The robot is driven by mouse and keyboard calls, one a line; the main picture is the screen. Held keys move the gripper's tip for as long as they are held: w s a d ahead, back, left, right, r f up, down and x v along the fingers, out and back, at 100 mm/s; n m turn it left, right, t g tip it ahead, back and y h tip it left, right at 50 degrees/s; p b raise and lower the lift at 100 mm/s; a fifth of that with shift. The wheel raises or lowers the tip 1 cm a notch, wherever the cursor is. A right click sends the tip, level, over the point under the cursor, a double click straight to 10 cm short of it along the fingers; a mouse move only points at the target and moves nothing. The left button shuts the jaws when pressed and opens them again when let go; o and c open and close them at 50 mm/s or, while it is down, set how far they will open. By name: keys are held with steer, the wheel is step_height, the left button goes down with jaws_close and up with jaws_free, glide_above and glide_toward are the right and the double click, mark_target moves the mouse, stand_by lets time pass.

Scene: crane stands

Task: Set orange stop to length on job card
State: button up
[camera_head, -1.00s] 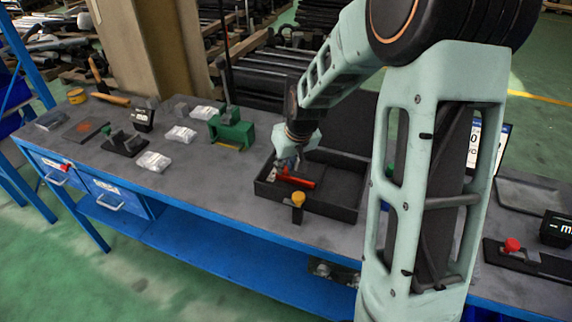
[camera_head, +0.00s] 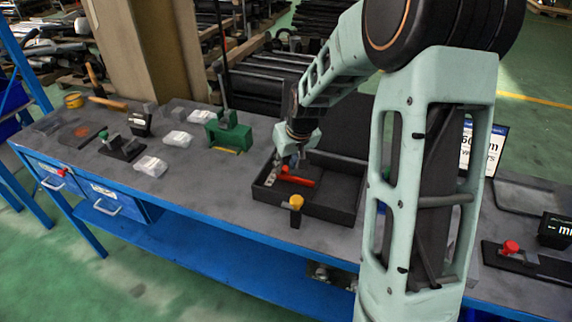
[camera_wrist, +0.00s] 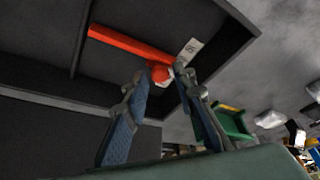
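An orange-topped dark stop (camera_head: 296,203) stands on the bench at the front edge of a black tray. My gripper (camera_head: 295,160) points down over the tray's left part; in the wrist view its fingers (camera_wrist: 160,72) are apart, with a red and white end piece (camera_wrist: 160,74) between the tips. Whether they press on it cannot be told. A red bar (camera_head: 298,181) lies in the tray; it also shows in the wrist view (camera_wrist: 120,43) beside a small white tag (camera_wrist: 190,48). The job card (camera_head: 488,148) stands behind my arm, which hides part of its text.
The black tray (camera_head: 333,211) has raised walls. Left of it are a green fixture (camera_head: 229,133), white packets (camera_head: 176,139) and a green-knobbed stand (camera_head: 121,146). A red-knobbed rail (camera_head: 510,247) lies at the right. The bench front left of the tray is clear.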

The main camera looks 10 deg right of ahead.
steer(key=shift+o, duration=0.7)
steer(key=v, duration=1.2)
steer(key=shift+w, duration=0.1)
